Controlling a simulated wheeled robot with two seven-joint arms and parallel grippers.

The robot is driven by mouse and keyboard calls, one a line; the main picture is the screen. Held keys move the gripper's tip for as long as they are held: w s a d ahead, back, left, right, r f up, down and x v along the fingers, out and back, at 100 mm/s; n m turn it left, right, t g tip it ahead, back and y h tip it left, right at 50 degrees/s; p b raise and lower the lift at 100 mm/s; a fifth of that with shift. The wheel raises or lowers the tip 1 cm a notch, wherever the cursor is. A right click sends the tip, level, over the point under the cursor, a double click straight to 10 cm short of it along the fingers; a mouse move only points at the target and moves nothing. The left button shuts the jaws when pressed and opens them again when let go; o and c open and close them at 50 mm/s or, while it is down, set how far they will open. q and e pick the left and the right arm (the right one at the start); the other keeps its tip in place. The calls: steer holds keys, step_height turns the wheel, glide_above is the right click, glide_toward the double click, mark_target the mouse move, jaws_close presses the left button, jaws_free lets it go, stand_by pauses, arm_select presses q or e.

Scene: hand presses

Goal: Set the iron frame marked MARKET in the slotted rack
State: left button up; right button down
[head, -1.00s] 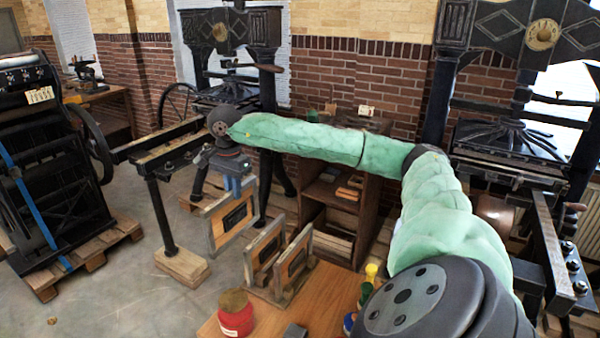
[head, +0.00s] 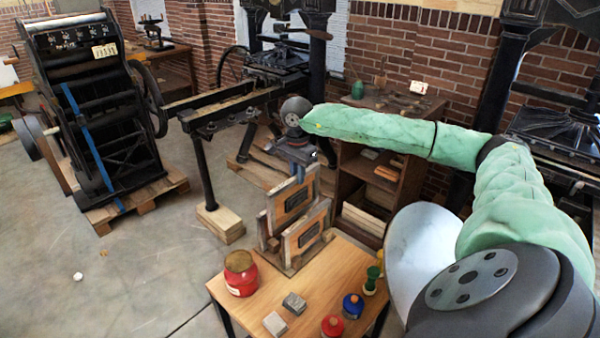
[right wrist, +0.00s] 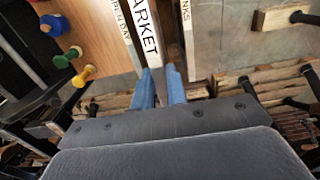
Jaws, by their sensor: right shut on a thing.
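In the right wrist view the gripper (right wrist: 160,86) points down at the lettered edge of the MARKET frame (right wrist: 150,38). The MARKET frame hangs upright over the slotted rack (head: 284,263), between the frame marked OPEN DAY (right wrist: 122,28) and a frame whose label ends in NKS (right wrist: 187,45). It stands higher than the front frame (head: 306,236). Its lower edge is hidden, so I cannot tell whether it touches the slot. My left gripper is out of view.
The rack stands at the far end of a wooden table (head: 345,268). A red tin (head: 241,272), grey blocks (head: 294,303) and red, blue, green and yellow knobbed pieces stand on the table. A shelf unit (head: 372,180) and a hand press (head: 98,130) stand behind.

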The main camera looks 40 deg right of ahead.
mark_target(297, 190)
steer(key=shift+f, duration=0.1)
steer(key=shift+f+b, duration=0.3)
steer(key=shift+f, duration=2.4)
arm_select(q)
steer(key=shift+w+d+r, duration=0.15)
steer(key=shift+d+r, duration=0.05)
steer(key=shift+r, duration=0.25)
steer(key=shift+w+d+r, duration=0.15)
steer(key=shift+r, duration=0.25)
arm_select(e)
steer(key=shift+f, duration=0.2)
arm_select(q)
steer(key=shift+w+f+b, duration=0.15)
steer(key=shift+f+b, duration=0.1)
steer(key=shift+b, duration=0.1)
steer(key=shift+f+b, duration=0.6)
